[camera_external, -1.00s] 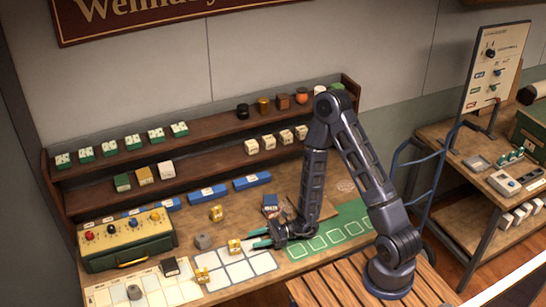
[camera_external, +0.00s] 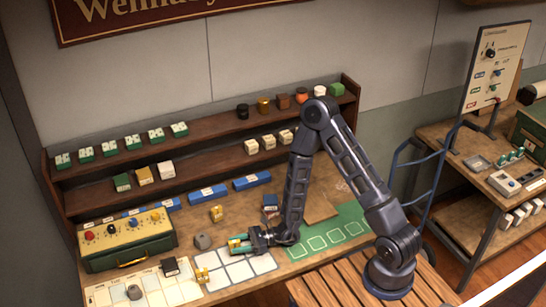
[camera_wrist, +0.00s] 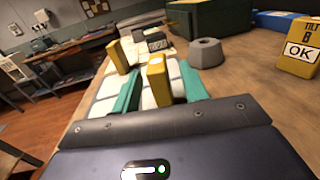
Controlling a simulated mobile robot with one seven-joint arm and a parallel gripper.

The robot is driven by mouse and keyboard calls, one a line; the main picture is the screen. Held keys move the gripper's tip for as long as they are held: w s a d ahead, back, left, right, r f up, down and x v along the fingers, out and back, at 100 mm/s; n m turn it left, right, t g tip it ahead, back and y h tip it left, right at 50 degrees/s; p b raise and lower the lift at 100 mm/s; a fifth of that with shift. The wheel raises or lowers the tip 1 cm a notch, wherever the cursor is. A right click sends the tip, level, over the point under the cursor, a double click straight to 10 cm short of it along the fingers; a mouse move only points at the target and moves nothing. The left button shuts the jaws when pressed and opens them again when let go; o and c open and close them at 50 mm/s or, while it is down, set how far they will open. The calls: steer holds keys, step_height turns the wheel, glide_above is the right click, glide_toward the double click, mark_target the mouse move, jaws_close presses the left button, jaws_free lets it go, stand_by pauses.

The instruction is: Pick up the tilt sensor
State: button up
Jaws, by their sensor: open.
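A yellow block (camera_wrist: 157,82) stands upright between the spread teal fingers of my gripper (camera_wrist: 158,92) in the wrist view; its label is unreadable. In the external view my gripper (camera_external: 238,244) is low over the white-squared mat and largely hides this block. My gripper is open, and I cannot tell whether either finger touches the block. A second yellow block (camera_wrist: 117,57) stands beyond, near the mat's left side (camera_external: 202,276). A third yellow block (camera_wrist: 300,46), labelled "TILT B" and "OK", stands at the right, farther back on the bench (camera_external: 216,213).
A grey knob-like piece (camera_wrist: 207,53) and a green control box (camera_external: 125,241) stand beyond the gripper. A dark block (camera_external: 170,266) is on the pale mat at left. A green mat (camera_external: 338,232) lies right; shelves (camera_external: 190,150) line the back.

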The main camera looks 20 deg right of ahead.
mark_target(230, 245)
steer(key=a, duration=0.3)
steer(key=shift+w+a+r, duration=0.1)
steer(key=shift+w+r, duration=0.05)
steer(key=shift+w, duration=0.1)
jaws_close()
step_height(230, 245, up, 20)
stand_by(0.9)
